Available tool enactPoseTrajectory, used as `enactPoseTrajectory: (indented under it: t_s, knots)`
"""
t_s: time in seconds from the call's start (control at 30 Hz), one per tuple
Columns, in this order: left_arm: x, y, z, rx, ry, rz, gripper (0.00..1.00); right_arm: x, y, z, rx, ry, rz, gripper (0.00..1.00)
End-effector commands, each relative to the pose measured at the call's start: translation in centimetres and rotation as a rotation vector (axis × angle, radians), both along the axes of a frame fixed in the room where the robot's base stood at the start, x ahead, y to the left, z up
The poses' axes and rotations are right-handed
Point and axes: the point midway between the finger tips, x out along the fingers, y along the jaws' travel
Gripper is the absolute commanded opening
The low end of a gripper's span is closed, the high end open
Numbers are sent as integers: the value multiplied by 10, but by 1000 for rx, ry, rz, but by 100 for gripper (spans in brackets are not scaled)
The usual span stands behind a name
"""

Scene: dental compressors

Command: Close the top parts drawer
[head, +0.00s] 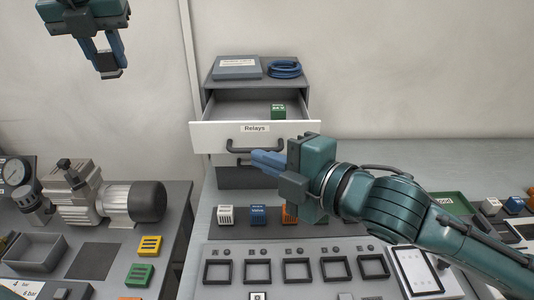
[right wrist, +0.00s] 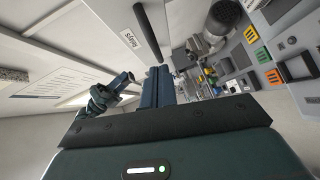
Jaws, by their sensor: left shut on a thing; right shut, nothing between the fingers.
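The top parts drawer (head: 220,138), with a white front labelled "Relays" and a dark bar handle (head: 255,148), stands pulled out of the grey cabinet (head: 215,82). A green relay block (head: 278,111) lies inside it. My right gripper (head: 257,160) is shut and empty, its blue fingers just in front of and below the handle; whether they touch it I cannot tell. The right wrist view shows the fingers (right wrist: 158,88) near the handle (right wrist: 147,32). My left gripper (head: 110,72) is high at the upper left, away from the drawer, shut on a small dark block (head: 106,62).
A grey-blue box (head: 237,68) and a blue hose coil (head: 285,69) lie on the cabinet. Coloured relay blocks (head: 258,215) stand in a row below the drawer. A compressor (head: 105,200) stands on the left bench. A tablet (head: 417,270) lies at lower right.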

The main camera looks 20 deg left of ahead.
Motion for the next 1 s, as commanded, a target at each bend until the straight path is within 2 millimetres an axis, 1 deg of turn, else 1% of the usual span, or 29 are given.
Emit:
enactPoseTrajectory:
  t_s: [0.03, 0.13, 0.57, 0.67, 1.0]
  knots:
    - [0, 0, 2, 0, 0, 0, 5, 5, 2, 0, 0, 1, 0, 0]
    - [0, 0, 2, 0, 0, 0, 5, 10, 3, -2, 1, 1, 1, 0]
    - [0, 0, 3, 0, 0, 0, 5, 13, 4, -2, 2, 1, 2, 0]
    - [0, 0, 8, 0, 0, 0, 5, 24, 7, 0, -1, 0, 0, 0]
    - [0, 0, 35, 0, 0, 0, 5, 92, 28, 1, -2, 2, 1, 0]
